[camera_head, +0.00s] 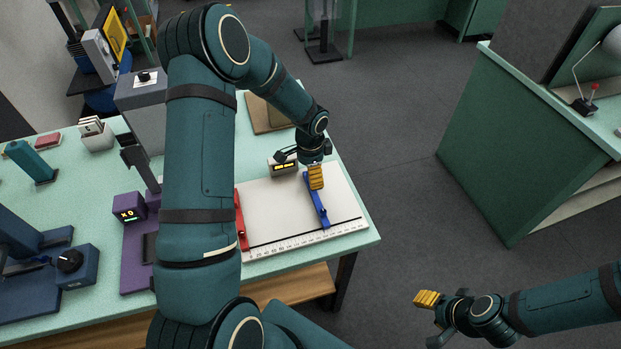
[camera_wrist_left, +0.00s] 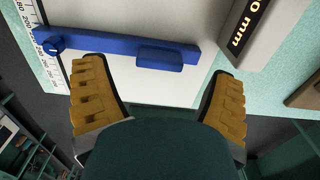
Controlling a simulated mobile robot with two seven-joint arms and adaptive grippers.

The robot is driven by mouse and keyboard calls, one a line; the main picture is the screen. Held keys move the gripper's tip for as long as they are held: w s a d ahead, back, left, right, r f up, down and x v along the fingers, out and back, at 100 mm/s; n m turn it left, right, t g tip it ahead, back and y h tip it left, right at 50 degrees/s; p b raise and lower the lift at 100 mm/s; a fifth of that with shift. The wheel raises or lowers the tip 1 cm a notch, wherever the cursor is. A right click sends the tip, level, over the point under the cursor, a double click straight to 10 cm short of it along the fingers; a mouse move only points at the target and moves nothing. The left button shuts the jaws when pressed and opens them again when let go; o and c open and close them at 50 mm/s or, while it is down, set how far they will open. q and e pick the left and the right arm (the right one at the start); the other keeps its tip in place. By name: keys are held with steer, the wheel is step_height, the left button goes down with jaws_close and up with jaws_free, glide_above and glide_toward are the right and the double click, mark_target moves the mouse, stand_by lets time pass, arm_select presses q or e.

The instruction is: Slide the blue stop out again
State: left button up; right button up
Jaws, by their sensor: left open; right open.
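The blue stop (camera_head: 318,208) is a long bar lying across the white board near its right side. In the left wrist view the blue stop (camera_wrist_left: 110,44) shows a raised block on one half and a round knob at the scale end. My left gripper (camera_head: 316,178) is over the far end of the stop. In its wrist view the left gripper (camera_wrist_left: 158,72) has its two yellow fingers wide apart, with the raised block lying ahead between them and nothing held. My right gripper (camera_head: 428,302) is empty, off the table at the lower right; its fingers look close together from here.
The white board (camera_head: 275,212) has a scale along its near edge. A red stop (camera_head: 241,222) lies at its left, partly behind my left arm. A grey display box (camera_head: 283,167) stands behind the board. A purple device (camera_head: 130,208) stands left. Floor is clear right of the table.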

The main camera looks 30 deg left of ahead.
arm_select(q)
steer(key=shift+f, duration=1.7)
steer(key=c, duration=1.3)
steer(key=w+d+b, duration=0.1)
steer(key=w+d, duration=0.2)
steer(key=w, duration=0.1)
steer(key=w+d+b, duration=0.2)
steer(key=w+d, duration=0.1)
steer(key=w, duration=0.1)
steer(key=shift+d, duration=0.4)
steer(key=shift+c, duration=0.2)
steer(key=shift+r, duration=0.15)
steer(key=o, duration=1.3)
steer(key=shift+d, duration=0.1)
steer(key=shift+o, duration=0.2)
